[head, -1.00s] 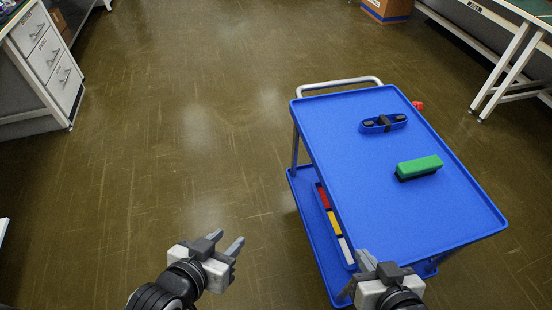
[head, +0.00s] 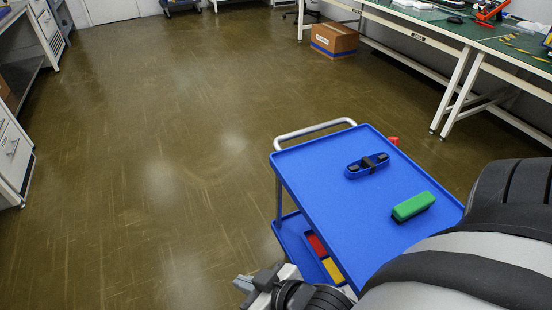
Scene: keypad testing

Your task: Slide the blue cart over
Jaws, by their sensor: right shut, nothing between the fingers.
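The blue cart (head: 322,187) stands right of centre, with a blue top tray, a pale push handle (head: 315,130) on its far side and a lower shelf (head: 291,232). My right arm covers its near right part. My right gripper (head: 245,284) is at the bottom edge, left of the cart's near end, shut and empty with fingers pointing left. Whether it touches the cart cannot be told. My left gripper is out of view.
A blue-and-black item (head: 367,166) and a green block (head: 412,206) lie on the top tray. Red and yellow bins (head: 333,270) sit below. Workbenches (head: 420,38) and a cardboard box (head: 334,40) are at the back right. Open floor (head: 150,150) lies left of the cart.

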